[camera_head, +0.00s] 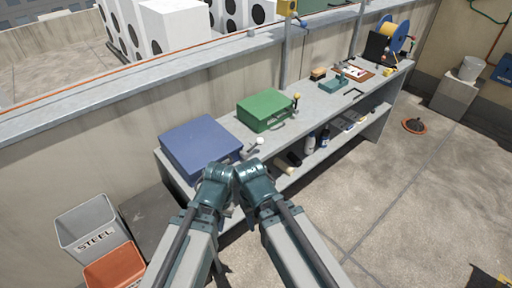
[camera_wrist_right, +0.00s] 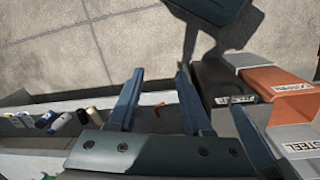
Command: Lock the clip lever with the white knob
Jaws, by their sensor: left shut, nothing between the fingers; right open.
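The white knob (camera_head: 259,140) tops a clip lever that stands out from the front right corner of a blue case (camera_head: 201,145) on the bench. The lever's lower part is small and hard to make out. My left gripper (camera_head: 218,172) is shut and empty, in front of the blue case and left of the knob. My right gripper is just below the knob in the head view, where its fingers are hidden. In the right wrist view my right gripper (camera_wrist_right: 160,76) is open, with nothing held between its two fingers.
A green case (camera_head: 266,110) with a yellow-knobbed lever (camera_head: 296,97) stands farther right on the bench (camera_head: 313,106). Bottles (camera_head: 324,138) sit on the lower shelf. A grey STEEL bin (camera_head: 88,225) and an orange bin (camera_head: 112,268) stand at left. Floor at right is mostly clear.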

